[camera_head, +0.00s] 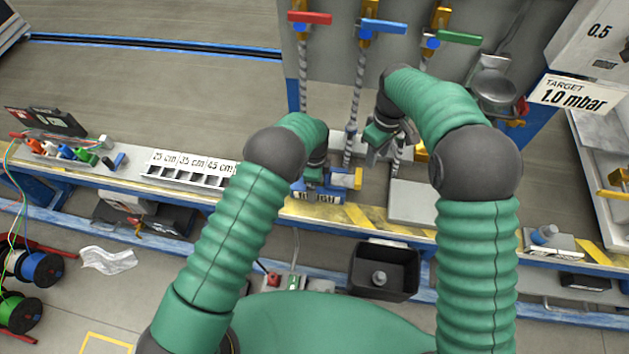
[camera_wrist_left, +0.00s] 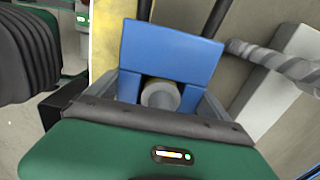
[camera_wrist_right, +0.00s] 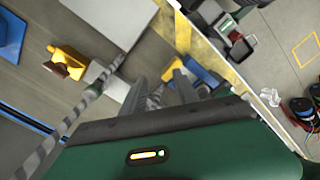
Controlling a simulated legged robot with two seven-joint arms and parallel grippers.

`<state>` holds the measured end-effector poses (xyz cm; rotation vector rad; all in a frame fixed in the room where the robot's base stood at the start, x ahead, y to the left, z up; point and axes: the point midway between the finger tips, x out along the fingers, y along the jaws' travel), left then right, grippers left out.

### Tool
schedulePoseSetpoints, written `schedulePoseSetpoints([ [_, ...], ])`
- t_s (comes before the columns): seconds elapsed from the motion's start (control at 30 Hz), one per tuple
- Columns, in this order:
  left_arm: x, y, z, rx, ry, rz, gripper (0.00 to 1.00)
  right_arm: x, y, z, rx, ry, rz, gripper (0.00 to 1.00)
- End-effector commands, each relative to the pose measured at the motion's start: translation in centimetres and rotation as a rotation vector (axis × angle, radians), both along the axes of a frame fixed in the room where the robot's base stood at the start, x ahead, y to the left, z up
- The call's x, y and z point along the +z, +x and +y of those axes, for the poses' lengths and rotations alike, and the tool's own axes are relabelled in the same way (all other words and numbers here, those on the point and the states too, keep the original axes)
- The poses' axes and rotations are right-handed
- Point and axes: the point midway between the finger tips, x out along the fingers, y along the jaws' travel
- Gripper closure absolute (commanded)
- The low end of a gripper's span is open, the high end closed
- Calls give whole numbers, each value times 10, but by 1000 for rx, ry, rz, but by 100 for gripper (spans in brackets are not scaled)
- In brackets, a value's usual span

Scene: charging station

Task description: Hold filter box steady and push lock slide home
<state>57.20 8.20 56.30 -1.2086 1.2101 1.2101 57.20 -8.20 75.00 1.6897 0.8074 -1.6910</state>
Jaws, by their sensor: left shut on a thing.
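The filter box, as I take it, is the blue block (camera_head: 326,186) on the bench's front edge; it fills the middle of the left wrist view (camera_wrist_left: 170,48). A grey round stub (camera_wrist_left: 160,94) shows in its opening. My left gripper (camera_head: 314,172) is shut on the blue block, its fingers at either side. A yellow piece (camera_head: 347,179) at the block's right end may be the lock slide; I cannot tell how far in it sits. My right gripper (camera_wrist_right: 156,84) looks open, above the bench behind and right of the block, apart from it.
Ribbed hoses (camera_head: 303,82) hang from red, blue and green valve handles behind. A grey plate (camera_head: 412,203) lies right of the block. A slotted length tray (camera_head: 188,172) is at left. A black bin (camera_head: 384,270) stands below the bench edge.

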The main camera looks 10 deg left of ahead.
Motion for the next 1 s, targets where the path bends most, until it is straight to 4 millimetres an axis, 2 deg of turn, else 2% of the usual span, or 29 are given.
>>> schedulePoseSetpoints([
  [0.03,0,1,1,0,1,-1,60,0,0,0,0,0,0,64],
  [0.1,0,1,1,0,1,-1,66,0,0,0,0,0,0,66],
  [0.2,0,1,1,0,1,-2,66,-8,0,0,-53,-1,3,79],
  [0.37,1,1,0,0,0,-1,66,-38,0,0,-300,-1,4,100],
  [0.5,1,1,0,0,0,-2,66,-53,0,0,-406,-1,2,100],
  [1.0,1,1,0,0,0,-2,66,-124,0,0,-404,-1,2,100],
])
